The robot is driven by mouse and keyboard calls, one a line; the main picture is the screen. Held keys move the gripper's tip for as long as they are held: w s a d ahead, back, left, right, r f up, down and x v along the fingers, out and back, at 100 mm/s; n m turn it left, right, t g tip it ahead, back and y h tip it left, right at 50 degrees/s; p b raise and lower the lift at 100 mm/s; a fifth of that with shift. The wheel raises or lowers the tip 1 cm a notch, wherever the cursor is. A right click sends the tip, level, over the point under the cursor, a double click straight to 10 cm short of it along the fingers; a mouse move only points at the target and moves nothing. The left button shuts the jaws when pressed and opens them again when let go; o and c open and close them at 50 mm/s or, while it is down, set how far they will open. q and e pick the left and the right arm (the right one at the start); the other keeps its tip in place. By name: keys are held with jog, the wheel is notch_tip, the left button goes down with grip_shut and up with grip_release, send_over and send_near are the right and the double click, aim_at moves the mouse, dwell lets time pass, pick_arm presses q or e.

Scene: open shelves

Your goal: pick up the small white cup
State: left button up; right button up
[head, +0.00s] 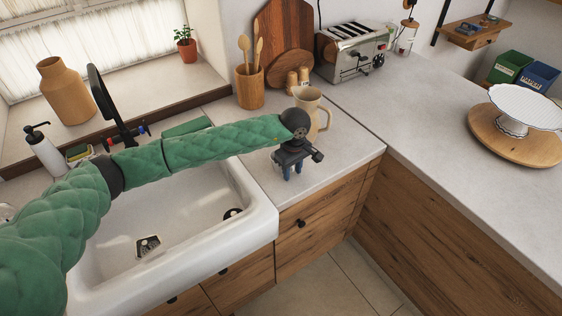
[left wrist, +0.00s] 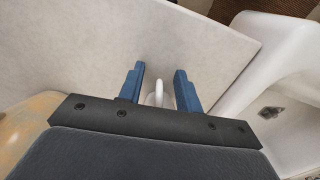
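In the left wrist view a small white object, likely the small white cup (left wrist: 158,90), shows between the blue fingers, with a loop like a handle facing up. Most of it is hidden by my gripper's dark body. My left gripper (left wrist: 160,72) is open, with a gap on each side of the white object. In the head view my left gripper (head: 291,172) points down over the counter right of the sink. I cannot make out the white cup there. My right gripper is in neither view.
A wooden utensil pot (head: 250,88) and a toaster (head: 352,50) are farther back. The white sink (head: 262,222) lies to the left. The counter (head: 440,125) to the right has free room before a white cake stand (head: 520,105).

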pick_arm(q)
grip_shut()
jog(key=shift+r, duration=0.15)
dwell(0.4)
